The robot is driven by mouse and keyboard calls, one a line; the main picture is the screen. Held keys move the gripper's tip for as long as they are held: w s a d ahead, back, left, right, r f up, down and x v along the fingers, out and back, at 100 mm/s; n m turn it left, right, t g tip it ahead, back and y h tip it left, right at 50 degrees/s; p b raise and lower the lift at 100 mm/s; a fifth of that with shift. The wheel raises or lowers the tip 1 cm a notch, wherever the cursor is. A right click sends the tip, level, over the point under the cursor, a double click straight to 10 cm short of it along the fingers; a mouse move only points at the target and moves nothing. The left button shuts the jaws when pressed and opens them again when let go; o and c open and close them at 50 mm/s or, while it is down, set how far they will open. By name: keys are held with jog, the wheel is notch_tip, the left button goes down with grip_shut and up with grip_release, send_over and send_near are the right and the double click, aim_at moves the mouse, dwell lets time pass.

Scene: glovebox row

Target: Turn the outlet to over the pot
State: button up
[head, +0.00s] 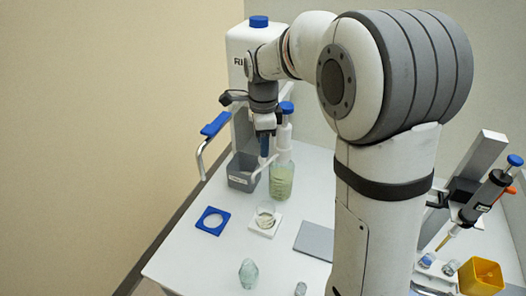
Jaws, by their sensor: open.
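The bottle dispenser (284,131) has a blue cap and stands on a bottle of pale green liquid (282,183). A thin white curved outlet (262,170) runs from it to the left, its end near the right side of a grey labelled bin (241,181). A small clear glass pot (265,212) sits on a white pad in front, apart from the outlet's end. My gripper (264,150) points down just left of the dispenser, close to the outlet. It is open and appears empty; whether it touches the outlet cannot be told.
A pipette stand (478,170) and yellow container (481,277) are right.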

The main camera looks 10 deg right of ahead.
jog(key=shift+r, duration=1.55)
